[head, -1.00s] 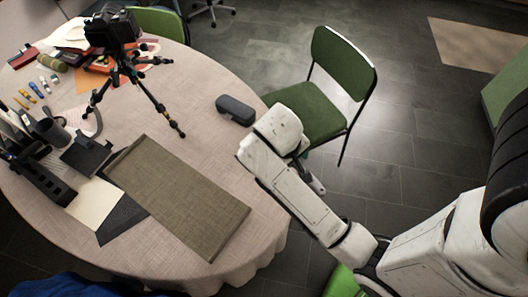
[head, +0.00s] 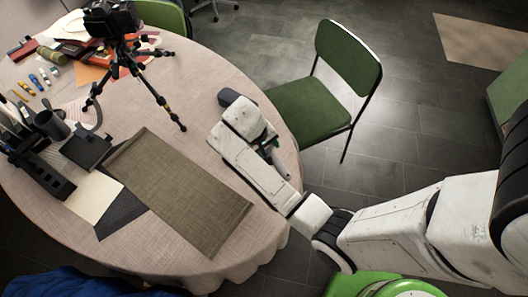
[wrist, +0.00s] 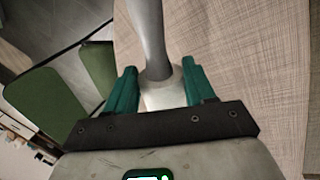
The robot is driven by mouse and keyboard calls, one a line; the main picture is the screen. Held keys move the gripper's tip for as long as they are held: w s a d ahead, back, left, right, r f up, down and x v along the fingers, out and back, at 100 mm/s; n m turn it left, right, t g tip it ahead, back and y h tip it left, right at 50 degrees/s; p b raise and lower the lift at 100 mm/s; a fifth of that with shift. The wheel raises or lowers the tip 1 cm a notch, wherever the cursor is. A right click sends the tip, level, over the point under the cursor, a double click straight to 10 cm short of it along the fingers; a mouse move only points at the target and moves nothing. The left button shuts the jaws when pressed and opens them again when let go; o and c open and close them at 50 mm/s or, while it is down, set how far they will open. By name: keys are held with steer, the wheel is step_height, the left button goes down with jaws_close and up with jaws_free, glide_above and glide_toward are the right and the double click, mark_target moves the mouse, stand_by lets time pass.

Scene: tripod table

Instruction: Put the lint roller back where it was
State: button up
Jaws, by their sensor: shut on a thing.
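My gripper (wrist: 158,72) has teal fingers and is shut on the lint roller (wrist: 150,35). In the wrist view a pale piece sits between the fingers and a grey shaft runs away from them, past the top of the picture. In the head view my gripper (head: 266,144) is near the right edge of the round table (head: 205,75). A grey end of the lint roller (head: 280,168) shows below it; the rest is hidden by my gripper and wrist. I cannot tell how high it is above the cloth.
A dark case (head: 229,96) lies partly behind my arm. A brown-grey mat (head: 175,190) lies left of my arm, and a camera tripod (head: 125,62) stands farther back. A green chair (head: 305,108) is beside the table. Bare cloth lies between tripod and arm.

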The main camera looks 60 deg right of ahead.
steer(key=shift+w+f, duration=0.35)
steer(key=shift+f, duration=1.7)
steer(key=o, duration=1)
steer(key=shift+f, duration=0.1)
steer(key=v, duration=1.2)
steer(key=shift+s+a+f+n+t+y, duration=0.65)
steer(key=shift+s+a, duration=0.55)
steer(key=shift+s, duration=1.7)
steer(key=shift+s+a+f+n+t+y, duration=0.3)
steer(key=shift+s+a+n, duration=0.75)
steer(key=shift+s, duration=1.85)
steer(key=shift+s+a+f+n+t+y, duration=0.45)
steer(key=shift+s+a, duration=0.95)
steer(key=shift+s, duration=1.5)
